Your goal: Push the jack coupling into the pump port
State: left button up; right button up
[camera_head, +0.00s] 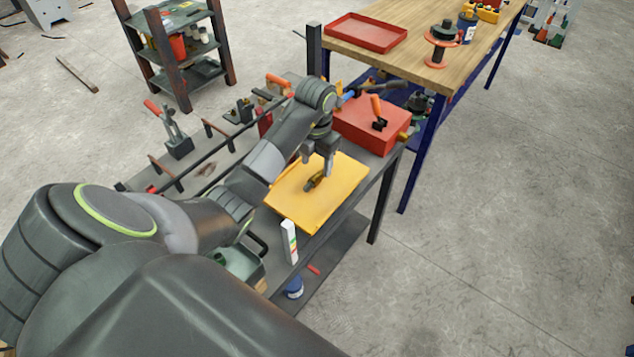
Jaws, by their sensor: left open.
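The jack coupling (315,182), a small dark and brass-coloured piece, lies on a yellow mat (300,205) on the dark workbench. My left gripper (318,164) points down just above the coupling with its fingers apart. I cannot tell whether a finger touches it. A red box-shaped unit (360,133), which looks like the pump, stands behind and to the right of the mat. It has an orange-handled part on top and a small brass fitting (405,134) on its right side. I cannot tell whether that fitting is the port. My right gripper is not in view.
A clamp with a red handle (173,132) and long dark bars stand on the bench to the left. A white bottle-like item (289,242) is at the mat's front edge. A wooden table with a red tray (366,32) stands behind. The floor at right is clear.

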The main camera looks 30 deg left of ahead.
aim_at(317, 175)
pick_arm(q)
jog(key=shift+f+b, duration=0.55)
jog(key=shift+w+f+b, duration=0.1)
jog(key=shift+f+b, duration=0.8)
jog(key=shift+b, duration=0.05)
jog(key=shift+f, duration=0.3)
jog(key=shift+d+f+p, duration=0.1)
jog(key=shift+f+p, duration=0.2)
jog(key=shift+f, duration=0.5)
grip_shut()
